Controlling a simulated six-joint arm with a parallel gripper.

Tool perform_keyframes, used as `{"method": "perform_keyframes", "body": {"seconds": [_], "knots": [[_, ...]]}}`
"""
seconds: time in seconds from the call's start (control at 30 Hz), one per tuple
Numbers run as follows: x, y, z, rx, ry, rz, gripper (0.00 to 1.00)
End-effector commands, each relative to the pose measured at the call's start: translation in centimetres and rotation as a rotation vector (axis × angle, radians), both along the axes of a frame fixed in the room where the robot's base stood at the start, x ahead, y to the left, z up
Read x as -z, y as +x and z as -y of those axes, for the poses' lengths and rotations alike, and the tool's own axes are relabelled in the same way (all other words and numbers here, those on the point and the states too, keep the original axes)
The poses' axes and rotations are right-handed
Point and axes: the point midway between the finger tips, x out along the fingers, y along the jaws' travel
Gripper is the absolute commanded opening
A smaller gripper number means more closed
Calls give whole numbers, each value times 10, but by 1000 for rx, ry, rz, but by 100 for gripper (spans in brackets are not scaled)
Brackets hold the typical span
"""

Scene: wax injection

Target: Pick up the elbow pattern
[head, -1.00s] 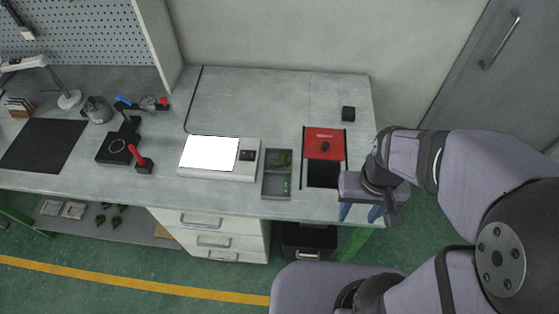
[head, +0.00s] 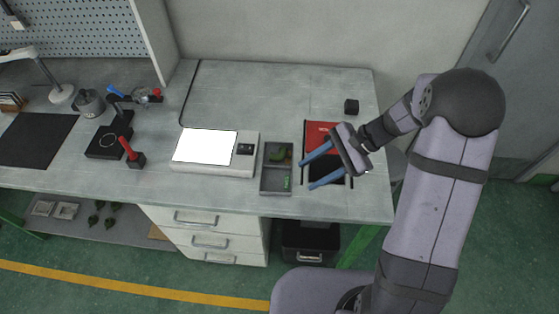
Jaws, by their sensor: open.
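A grey two-compartment tray (head: 263,174) stands on the bench. Its far compartment holds a dark green curved piece (head: 279,155), which looks like the elbow pattern, though it is small in the picture. My gripper (head: 307,175) is open and empty. Its two blue fingers point left toward the tray, with their tips just right of the tray's right side and apart from the green pieces.
A red-topped box (head: 317,134) with a dark opening lies under and behind my gripper. A white light panel (head: 206,147) is left of the tray. The bench behind is clear.

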Motion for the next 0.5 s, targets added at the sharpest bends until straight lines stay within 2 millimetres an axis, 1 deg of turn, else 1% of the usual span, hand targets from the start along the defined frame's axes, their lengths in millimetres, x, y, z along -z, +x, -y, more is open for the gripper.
{"method": "perform_keyframes", "body": {"seconds": [0.03,0.1,0.2,0.33,0.4,0.5], "knots": [[19,16,-3,71,57,-40,45],[31,39,-8,166,137,-83,45],[45,67,-11,281,241,-134,45],[57,93,-10,384,340,-176,45],[61,102,-9,419,376,-189,45],[64,109,-8,448,407,-199,45]]}}
